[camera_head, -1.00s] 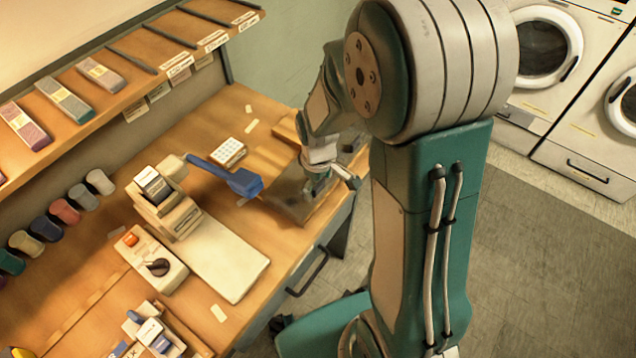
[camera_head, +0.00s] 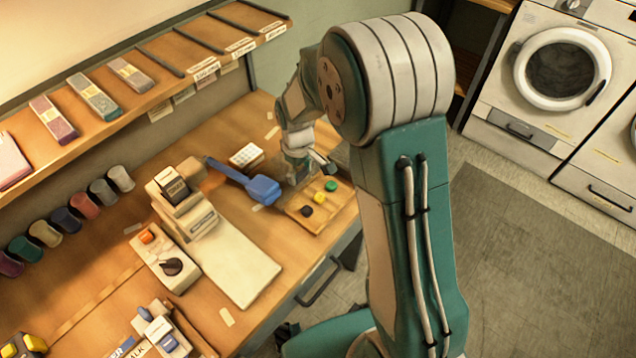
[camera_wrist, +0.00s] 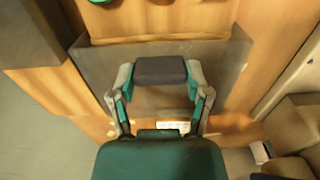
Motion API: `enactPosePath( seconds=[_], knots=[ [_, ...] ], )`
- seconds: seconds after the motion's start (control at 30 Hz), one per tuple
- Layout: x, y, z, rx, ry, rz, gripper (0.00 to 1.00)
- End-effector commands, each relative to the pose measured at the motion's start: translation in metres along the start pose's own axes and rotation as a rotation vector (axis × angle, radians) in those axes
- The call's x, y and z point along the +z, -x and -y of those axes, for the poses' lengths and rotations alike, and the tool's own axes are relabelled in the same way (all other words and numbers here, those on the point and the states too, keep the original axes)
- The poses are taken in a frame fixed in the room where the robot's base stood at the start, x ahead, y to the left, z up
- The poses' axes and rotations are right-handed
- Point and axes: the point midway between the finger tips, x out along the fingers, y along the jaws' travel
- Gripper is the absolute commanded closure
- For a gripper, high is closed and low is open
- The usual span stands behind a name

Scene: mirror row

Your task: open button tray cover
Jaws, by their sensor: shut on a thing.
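The wooden button tray (camera_head: 299,217) lies near the front edge of the bench. Its black button (camera_head: 306,211), yellow button (camera_head: 320,197) and green button (camera_head: 331,186) are uncovered. The dark grey cover (camera_head: 294,176) is tilted up at the far side of the tray, partly hidden by my gripper (camera_head: 312,162). In the wrist view the cover (camera_wrist: 105,68) spans the picture, and my gripper (camera_wrist: 160,78) is shut on its dark handle block (camera_wrist: 160,70). A green button (camera_wrist: 98,2) shows at the top edge there.
A blue-handled tool (camera_head: 262,189) lies close left of the tray, beside a white gridded block (camera_head: 246,156). A beige machine with a pale plate (camera_head: 235,262) stands further left. A shelf (camera_head: 150,95) runs above the bench. Washers (camera_head: 545,85) stand right across the floor.

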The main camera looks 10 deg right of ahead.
Motion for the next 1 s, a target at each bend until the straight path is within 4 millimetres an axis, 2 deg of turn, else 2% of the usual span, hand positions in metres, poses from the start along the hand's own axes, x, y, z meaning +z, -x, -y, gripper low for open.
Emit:
enactPosePath(
  seconds=[0.13, 0.43, 0.47, 0.5, 0.53, 1.0],
  knots=[
    [-0.0113, -0.0021, 0.0007, -0.003, 0.0, 0.004, 0.98],
    [-0.012, -0.0023, 0.0009, -0.003, -0.001, 0.005, 0.98],
    [-0.012, -0.0023, 0.001, -0.003, -0.001, 0.005, 0.33],
    [-0.012, -0.0023, 0.001, -0.003, -0.001, 0.005, 0.15],
    [-0.0121, -0.0021, 0.001, -0.003, -0.001, 0.005, 0.03],
    [-0.0129, 0.0018, 0.0008, -0.001, 0.0, 0.001, 0.03]
  ],
)
